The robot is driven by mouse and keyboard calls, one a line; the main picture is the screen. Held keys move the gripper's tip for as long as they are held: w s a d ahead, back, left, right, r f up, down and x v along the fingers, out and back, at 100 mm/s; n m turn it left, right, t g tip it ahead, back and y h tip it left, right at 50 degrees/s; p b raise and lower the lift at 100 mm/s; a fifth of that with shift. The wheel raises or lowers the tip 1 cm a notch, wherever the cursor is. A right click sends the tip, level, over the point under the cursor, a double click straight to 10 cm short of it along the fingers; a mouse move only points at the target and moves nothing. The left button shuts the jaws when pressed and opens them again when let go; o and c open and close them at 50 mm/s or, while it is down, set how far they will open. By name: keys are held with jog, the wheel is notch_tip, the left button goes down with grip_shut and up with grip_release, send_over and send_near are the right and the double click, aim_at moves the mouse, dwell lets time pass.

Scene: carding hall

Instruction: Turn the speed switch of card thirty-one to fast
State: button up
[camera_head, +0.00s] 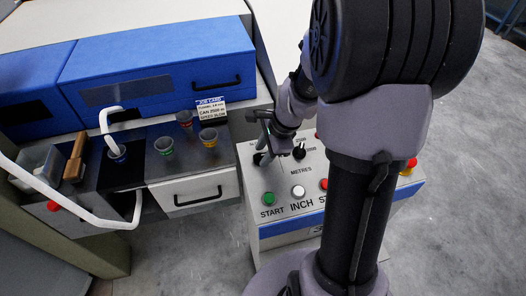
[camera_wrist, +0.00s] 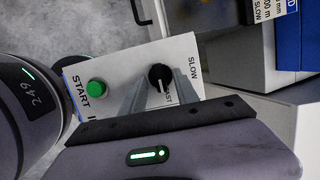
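The control panel (camera_head: 258,196) of the card is in the middle of the head view; no card number is readable. In the wrist view its black speed switch (camera_wrist: 160,77) has SLOW printed above right and FAST below right. Its white pointer line points down in the picture, toward the FAST side. My gripper (camera_head: 264,146) is over the panel's upper left corner. In the wrist view its two grey fingers (camera_wrist: 163,84) stand on either side of the switch. Whether they touch it is unclear. My arm hides part of the panel in the head view.
The panel also carries a green START button (camera_head: 268,199), a white INCH button (camera_head: 298,191), a red button (camera_head: 323,184) and a black metres knob (camera_head: 299,152). A job card (camera_head: 211,108) stands behind left. Small coloured cups (camera_head: 164,146) and a white curved rail (camera_head: 75,203) are left.

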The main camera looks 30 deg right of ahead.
jog(key=p+v, duration=0.6)
jog(key=v, duration=1)
jog(key=shift+r+p, duration=0.3)
jog(key=shift+r, duration=0.05)
jog(key=shift+s+d, duration=0.1)
jog(key=shift+s, duration=0.05)
jog(key=s+a+r+n+t+b, duration=0.1)
jog(key=s+a+n+b, duration=0.1)
jog(key=s+a+n, duration=0.3)
jog(key=s+a+r+n+t+b, duration=0.1)
jog(key=s+a+r+n+b, duration=0.1)
jog(key=s+a+n, duration=0.4)
jog(key=shift+a+n+b, duration=0.7)
jog(key=shift+a+n, duration=2.2)
jog(key=shift+a, duration=1.4)
jog(key=shift+s, duration=0.15)
